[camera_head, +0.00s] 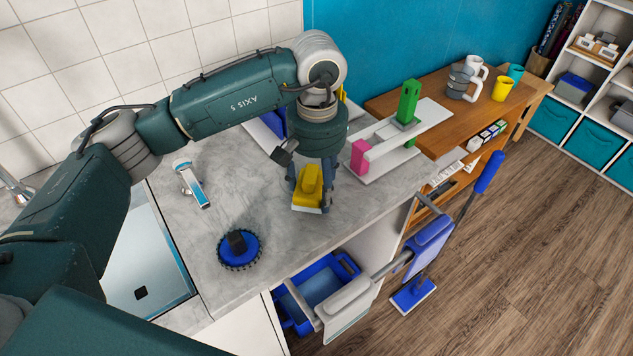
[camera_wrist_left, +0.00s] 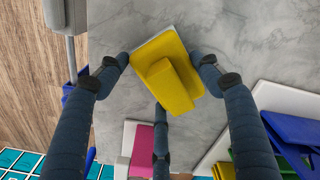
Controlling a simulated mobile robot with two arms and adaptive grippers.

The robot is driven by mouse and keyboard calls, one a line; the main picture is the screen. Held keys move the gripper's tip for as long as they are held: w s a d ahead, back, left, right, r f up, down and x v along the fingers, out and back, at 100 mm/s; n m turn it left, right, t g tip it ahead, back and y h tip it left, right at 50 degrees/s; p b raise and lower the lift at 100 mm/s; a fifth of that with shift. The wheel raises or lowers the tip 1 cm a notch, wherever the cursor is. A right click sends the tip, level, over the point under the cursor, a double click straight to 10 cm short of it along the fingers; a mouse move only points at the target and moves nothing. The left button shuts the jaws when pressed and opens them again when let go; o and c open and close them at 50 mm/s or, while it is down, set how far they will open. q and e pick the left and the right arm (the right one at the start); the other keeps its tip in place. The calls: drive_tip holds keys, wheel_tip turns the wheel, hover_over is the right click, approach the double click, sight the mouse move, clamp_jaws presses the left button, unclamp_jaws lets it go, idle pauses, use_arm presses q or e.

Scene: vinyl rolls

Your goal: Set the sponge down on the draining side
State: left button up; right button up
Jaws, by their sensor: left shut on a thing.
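The sponge, a yellow block with a raised yellow grip and a pale base (camera_head: 309,187), is held over the grey counter in my left gripper (camera_head: 312,192). In the left wrist view the sponge (camera_wrist_left: 168,72) sits between the dark fingers of my left gripper (camera_wrist_left: 165,80), which are shut on it. I cannot tell whether its base touches the counter. A steel sink surface (camera_head: 150,262) with a dark square lies at the left of the counter, partly hidden by my left arm. My right gripper is not in view.
A round blue brush (camera_head: 239,249) and a white and blue tool (camera_head: 190,183) lie on the counter. A white rack (camera_head: 431,110) with pink and green blocks stands to the right. An open drawer with a blue bin (camera_head: 322,286) juts out below. Counter between brush and sponge is clear.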

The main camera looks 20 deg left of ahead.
use_arm(q)
drive_tip(key=shift+f+b, duration=0.15)
drive_tip(key=shift+b, duration=0.3)
drive_tip(key=o, duration=1.7)
drive_tip(key=shift+c, duration=0.2)
drive_tip(key=shift+r+p, duration=2.2)
drive_tip(key=shift+r, duration=2.35)
